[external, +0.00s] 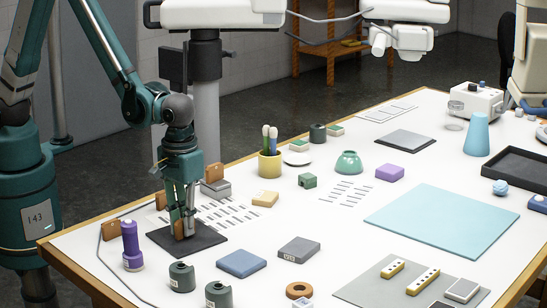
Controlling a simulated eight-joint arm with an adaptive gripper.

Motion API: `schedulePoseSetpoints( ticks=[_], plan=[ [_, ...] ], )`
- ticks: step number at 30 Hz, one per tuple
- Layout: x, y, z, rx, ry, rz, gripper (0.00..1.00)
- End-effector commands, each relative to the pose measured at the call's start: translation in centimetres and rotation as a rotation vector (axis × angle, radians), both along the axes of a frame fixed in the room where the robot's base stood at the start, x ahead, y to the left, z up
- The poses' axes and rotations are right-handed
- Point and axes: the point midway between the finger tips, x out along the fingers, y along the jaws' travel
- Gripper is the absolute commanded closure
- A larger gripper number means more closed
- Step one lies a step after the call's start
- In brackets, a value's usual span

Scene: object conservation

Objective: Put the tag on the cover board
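My gripper (183,232) points straight down with its fingertips at or just above a dark square board (212,238) at the front left of the table. No label names the tag or the cover board. Small brown tag-like pieces stand at left (110,229) and behind the gripper (213,173); another brown piece shows beside the fingers (160,199). Other flat boards are a large light blue one (440,222) at right and a grey one (370,291) at the front.
A purple cylinder (132,246) and dark green weights (182,277) stand near the gripper. A blue block (241,264), a grey block (299,250) and a tan block (265,198) lie to the right. A yellow cup (270,166) holds upright tools. Bare table separates these pieces.

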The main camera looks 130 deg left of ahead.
Motion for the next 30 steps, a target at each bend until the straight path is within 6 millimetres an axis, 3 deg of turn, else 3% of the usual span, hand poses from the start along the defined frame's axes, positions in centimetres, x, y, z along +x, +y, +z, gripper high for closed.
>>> schedulePoseSetpoints(
  ticks=[19, 30],
  plan=[
    [0.0, 0.0, 0.6, 0.000, 0.000, 0.000, 0.77],
    [0.0, 0.0, 4.1, 0.000, 0.000, 0.000, 0.77]
  ],
)
